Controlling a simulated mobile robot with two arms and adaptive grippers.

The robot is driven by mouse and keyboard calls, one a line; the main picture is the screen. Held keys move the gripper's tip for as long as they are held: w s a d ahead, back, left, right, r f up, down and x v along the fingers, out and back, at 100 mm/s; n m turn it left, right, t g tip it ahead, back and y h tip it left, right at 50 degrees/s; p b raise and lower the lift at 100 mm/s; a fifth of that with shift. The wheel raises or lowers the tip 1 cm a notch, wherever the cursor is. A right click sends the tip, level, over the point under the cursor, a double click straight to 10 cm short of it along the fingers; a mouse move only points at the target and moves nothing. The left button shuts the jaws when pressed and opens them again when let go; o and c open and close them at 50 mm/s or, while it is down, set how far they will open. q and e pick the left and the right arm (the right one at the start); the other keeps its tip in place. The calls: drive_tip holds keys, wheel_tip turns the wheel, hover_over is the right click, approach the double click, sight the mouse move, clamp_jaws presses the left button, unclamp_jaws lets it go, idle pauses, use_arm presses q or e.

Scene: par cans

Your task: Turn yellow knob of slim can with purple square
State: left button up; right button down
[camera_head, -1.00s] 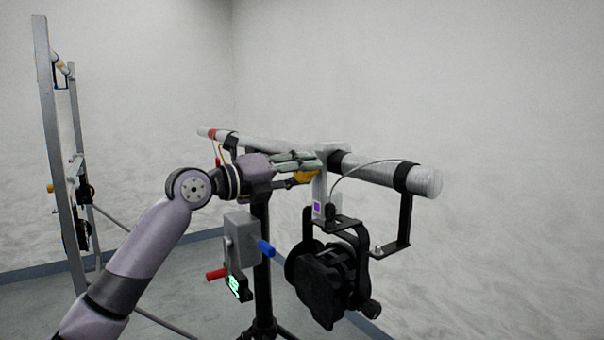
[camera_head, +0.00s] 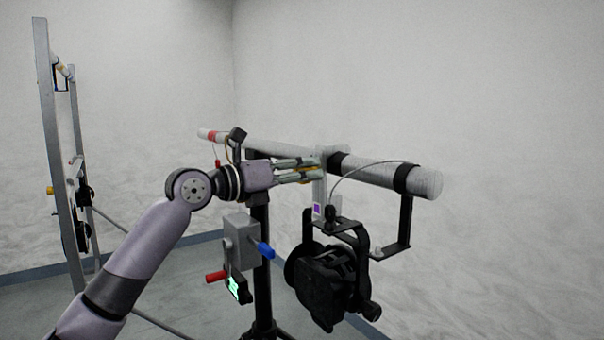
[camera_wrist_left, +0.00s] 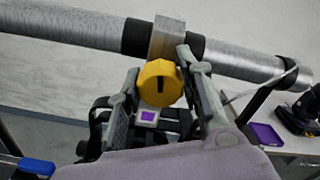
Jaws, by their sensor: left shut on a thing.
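The slim black can (camera_head: 325,280) hangs under the grey horizontal pipe (camera_head: 425,184) by a clamp with a purple square (camera_head: 317,209). The purple square also shows in the left wrist view (camera_wrist_left: 148,116). In the head view my left gripper (camera_head: 308,170) covers most of the knob. My right gripper is not in view.
A grey box with a red handle (camera_head: 217,277) and a blue handle (camera_head: 265,250) is on the stand below my arm. A metal frame (camera_head: 60,150) stands at the left. The wrist view shows a purple tray (camera_wrist_left: 264,134) on a table at right.

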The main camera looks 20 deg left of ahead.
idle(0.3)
use_arm(q)
drive_tip(key=o, duration=1.2)
drive_tip(key=v, duration=1.2)
drive_tip(key=shift+a, duration=0.1)
